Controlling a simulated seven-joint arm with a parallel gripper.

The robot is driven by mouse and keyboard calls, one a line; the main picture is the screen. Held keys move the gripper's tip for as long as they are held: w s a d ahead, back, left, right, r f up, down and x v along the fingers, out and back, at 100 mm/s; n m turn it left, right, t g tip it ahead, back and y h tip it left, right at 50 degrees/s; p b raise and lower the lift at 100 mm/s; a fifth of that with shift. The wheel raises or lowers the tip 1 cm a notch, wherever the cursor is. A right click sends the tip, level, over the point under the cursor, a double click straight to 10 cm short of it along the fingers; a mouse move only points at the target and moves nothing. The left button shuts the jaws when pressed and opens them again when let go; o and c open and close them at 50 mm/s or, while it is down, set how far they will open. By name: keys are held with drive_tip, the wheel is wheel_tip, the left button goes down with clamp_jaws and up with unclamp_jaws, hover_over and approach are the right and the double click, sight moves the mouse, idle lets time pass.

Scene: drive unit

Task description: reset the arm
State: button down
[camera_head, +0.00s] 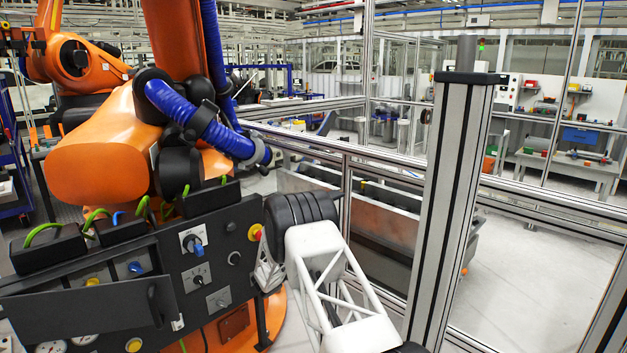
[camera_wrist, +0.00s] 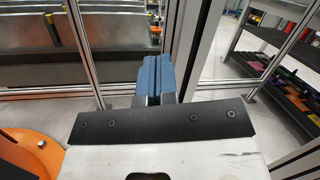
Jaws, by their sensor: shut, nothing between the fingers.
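My gripper shows in the wrist view (camera_wrist: 157,62) as two blue-grey fingers side by side, shut together with nothing between them. They stick out beyond a black bolted plate, with the metal fence posts behind them. In the head view my white lattice arm link reaches to the lower middle, right of the dark control panel (camera_head: 225,262); I cannot make out the fingers there. The panel carries a blue rotary switch (camera_head: 193,244), another rotary switch (camera_head: 197,277) and a red button with a yellow collar (camera_head: 255,232). My gripper touches no panel part that I can see.
A thick aluminium post (camera_head: 455,200) stands just right of my arm, with fence rails behind. A large orange robot (camera_head: 120,155) with a blue hose stands behind the panel. A workbench (camera_head: 570,165) is at the far right. Open floor (camera_head: 530,290) shows beyond the post.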

drive_tip(key=s+d+r+m+g+y, duration=0.2)
drive_tip(key=s+d+r+m+g, duration=0.3)
drive_tip(key=s+r, duration=0.55)
drive_tip(key=s+d+r+m+g+y, duration=0.25)
drive_tip(key=s+d+r+m, duration=0.25)
drive_tip(key=s+d+r, duration=0.5)
drive_tip(key=s+d+r+m+g+y, duration=0.2)
drive_tip(key=s+d+r+m+g, duration=0.25)
drive_tip(key=s+r, duration=0.6)
drive_tip(key=s+d+r+m+y, duration=0.2)
drive_tip(key=s+m+y, duration=0.15)
drive_tip(key=s, duration=0.85)
drive_tip(key=s+d+r+m+y, duration=0.2)
drive_tip(key=s+r+m, duration=0.15)
drive_tip(key=s, duration=0.85)
drive_tip(key=s+f+m+t+y, duration=0.1)
drive_tip(key=s+m+y, duration=0.1)
drive_tip(key=s, duration=0.8)
drive_tip(key=s+a+f+m+t+y, duration=0.1)
drive_tip(key=s+m, duration=0.4)
drive_tip(key=s, duration=0.5)
drive_tip(key=shift+s+a+f+y, duration=0.2)
drive_tip(key=shift+s+f+y, duration=0.1)
drive_tip(key=shift+y, duration=0.3)
